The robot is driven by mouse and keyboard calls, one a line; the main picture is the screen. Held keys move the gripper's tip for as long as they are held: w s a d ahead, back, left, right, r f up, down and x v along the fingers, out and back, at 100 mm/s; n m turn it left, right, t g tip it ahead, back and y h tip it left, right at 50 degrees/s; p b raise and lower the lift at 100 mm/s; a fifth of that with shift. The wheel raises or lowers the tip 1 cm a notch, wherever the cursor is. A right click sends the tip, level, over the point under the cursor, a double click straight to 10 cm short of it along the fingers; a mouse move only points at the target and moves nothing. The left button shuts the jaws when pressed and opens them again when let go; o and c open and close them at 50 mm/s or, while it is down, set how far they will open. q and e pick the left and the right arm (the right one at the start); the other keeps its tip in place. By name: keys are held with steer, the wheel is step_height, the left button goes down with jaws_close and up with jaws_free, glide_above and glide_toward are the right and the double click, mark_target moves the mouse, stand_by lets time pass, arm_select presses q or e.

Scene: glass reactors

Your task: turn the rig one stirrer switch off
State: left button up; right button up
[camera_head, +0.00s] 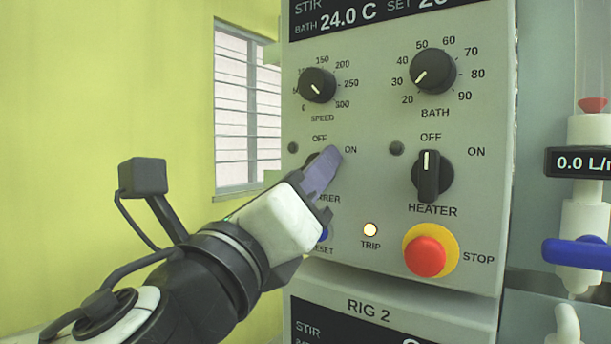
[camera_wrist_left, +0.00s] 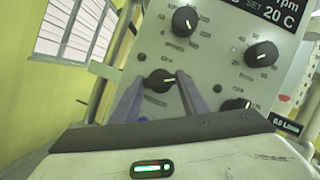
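The rig one stirrer switch is a black rotary knob on the grey panel, left of the heater switch. In the head view my left gripper (camera_head: 325,165) covers most of it, and only a dark sliver (camera_head: 312,157) shows. In the left wrist view the stirrer switch (camera_wrist_left: 160,80) sits between the two fingertips of my left gripper (camera_wrist_left: 161,79), its white mark pointing to the right, toward the ON side. The fingers are apart, one on each side of the knob; I cannot tell whether either touches it. The STIRRER label is partly hidden. My right gripper is not in view.
Close by are the heater switch (camera_head: 432,176) pointing at OFF, the red stop button (camera_head: 425,256), the lit trip lamp (camera_head: 370,229), the speed dial (camera_head: 317,85) and bath dial (camera_head: 433,71). The rig 2 panel (camera_head: 400,317) lies below. A blue valve handle (camera_head: 577,252) is at right.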

arm_select(q)
steer(key=shift+n, duration=0.4)
steer(key=shift+s+d+r+n+g+y+p, duration=0.1)
steer(key=shift+n+g+y+p, duration=0.55)
steer(key=shift+n, duration=1.45)
steer(key=shift+w+r+n+g+y+p, duration=0.15)
steer(key=shift+n+y+p, duration=0.7)
steer(key=shift+n, duration=1.25)
steer(key=shift+s+d+r+n+g+y+p, duration=0.15)
steer(key=shift+n+g+y+p, duration=0.5)
steer(key=shift+n, duration=1.45)
steer(key=shift+a+f, duration=0.1)
steer(key=shift+f, duration=0.05)
steer(key=o, duration=1.1)
steer(key=shift+c, duration=0.2)
steer(key=shift+t+y, duration=0.25)
steer(key=shift+s+p, duration=0.15)
steer(key=shift+p, duration=0.15)
